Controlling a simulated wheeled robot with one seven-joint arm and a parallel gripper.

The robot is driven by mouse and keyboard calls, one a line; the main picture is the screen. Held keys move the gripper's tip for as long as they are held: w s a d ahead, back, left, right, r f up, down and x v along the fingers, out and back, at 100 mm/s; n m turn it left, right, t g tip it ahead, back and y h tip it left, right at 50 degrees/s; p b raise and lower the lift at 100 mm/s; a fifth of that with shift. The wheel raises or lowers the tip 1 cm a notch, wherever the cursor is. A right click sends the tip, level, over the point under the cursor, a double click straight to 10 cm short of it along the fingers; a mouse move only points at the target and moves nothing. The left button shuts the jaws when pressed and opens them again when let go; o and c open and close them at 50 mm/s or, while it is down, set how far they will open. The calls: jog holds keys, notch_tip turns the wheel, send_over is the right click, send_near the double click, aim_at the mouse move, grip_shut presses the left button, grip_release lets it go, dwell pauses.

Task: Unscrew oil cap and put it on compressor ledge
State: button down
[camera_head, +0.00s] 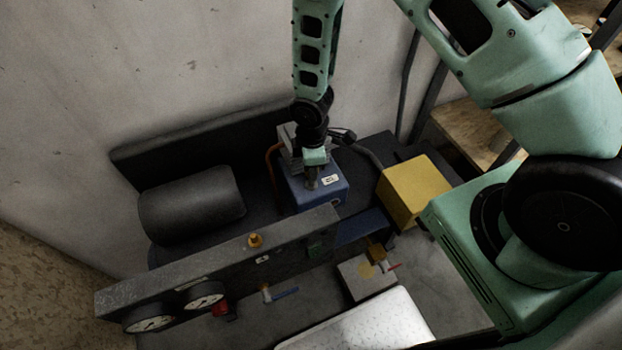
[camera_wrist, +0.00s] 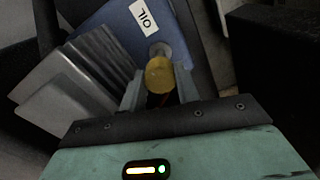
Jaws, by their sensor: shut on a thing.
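The oil cap (camera_wrist: 160,75) is yellow and round, and it shows in the wrist view between the fingers of my gripper (camera_wrist: 158,90). My gripper is shut on it. Just beyond the cap is a grey round fitting (camera_wrist: 161,50) on top of the blue housing (camera_wrist: 185,25), beside a white "OIL" label (camera_wrist: 144,17). I cannot tell whether the cap touches the fitting. In the head view my gripper (camera_head: 312,182) points down at the top of the blue housing (camera_head: 322,192), and the cap is hidden there.
A dark tank (camera_head: 190,205) lies left of the housing; a yellow box (camera_head: 413,192) stands right. Metal fins (camera_wrist: 85,75) are close beside my gripper. A hose (camera_head: 363,152) runs behind.

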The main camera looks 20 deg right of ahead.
jog(key=shift+r, duration=0.15)
jog(key=shift+r+p, duration=1.55)
jog(key=shift+r, duration=0.35)
jog(key=d+r+m, duration=0.5)
jog(key=d+m, duration=0.7)
jog(key=m, duration=0.2)
jog(key=shift+r+m, duration=0.2)
jog(key=shift+m, duration=0.2)
jog(key=shift+w, duration=0.1)
